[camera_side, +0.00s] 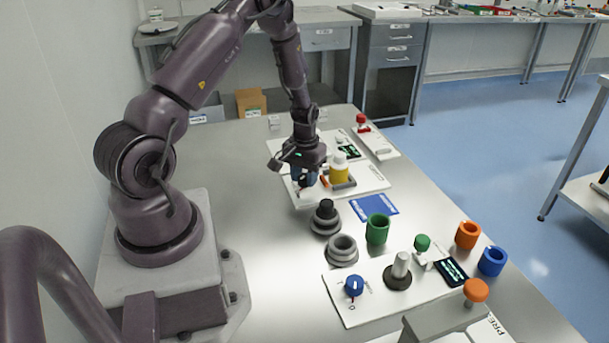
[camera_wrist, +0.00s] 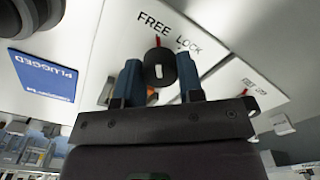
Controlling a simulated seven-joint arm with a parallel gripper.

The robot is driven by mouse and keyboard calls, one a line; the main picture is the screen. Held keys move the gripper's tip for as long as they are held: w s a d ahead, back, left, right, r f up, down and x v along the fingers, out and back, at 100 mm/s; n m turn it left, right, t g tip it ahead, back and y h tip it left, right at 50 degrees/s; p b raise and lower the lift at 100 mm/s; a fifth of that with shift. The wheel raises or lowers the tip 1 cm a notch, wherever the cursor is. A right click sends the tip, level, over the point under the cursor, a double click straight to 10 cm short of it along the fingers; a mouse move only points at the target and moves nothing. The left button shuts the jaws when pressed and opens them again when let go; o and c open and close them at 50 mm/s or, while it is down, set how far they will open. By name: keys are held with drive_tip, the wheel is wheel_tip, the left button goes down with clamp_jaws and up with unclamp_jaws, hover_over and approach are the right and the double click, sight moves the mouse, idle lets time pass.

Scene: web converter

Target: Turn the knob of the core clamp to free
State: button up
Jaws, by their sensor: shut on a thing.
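The core clamp knob (camera_wrist: 159,67) is dark and round in the wrist view. It sits between the two blue fingers of my gripper (camera_wrist: 160,76), which is shut on it. The words FREE (camera_wrist: 153,22) and LOCK (camera_wrist: 190,46) are printed on the white panel (camera_wrist: 112,38) beyond the knob. I cannot tell for certain which setting the knob points to. In the side view my gripper (camera_side: 303,182) is low over the far white panel (camera_side: 368,183) and hides most of the knob.
A yellow cylinder (camera_side: 339,174) stands close to the right of my gripper. A blue PLUGGED card (camera_side: 375,206) lies in front. Dark stepped cores (camera_side: 325,223), a green cup (camera_side: 377,230) and a near panel with another blue knob (camera_side: 354,286) are closer. The table's left part is clear.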

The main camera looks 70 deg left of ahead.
sight(304, 176)
drive_tip(key=shift+n, duration=0.4)
drive_tip(key=o, duration=0.9)
drive_tip(key=shift+r, duration=0.1)
wheel_tip(304, 176, up, 13)
drive_tip(key=shift+f, duration=0.1)
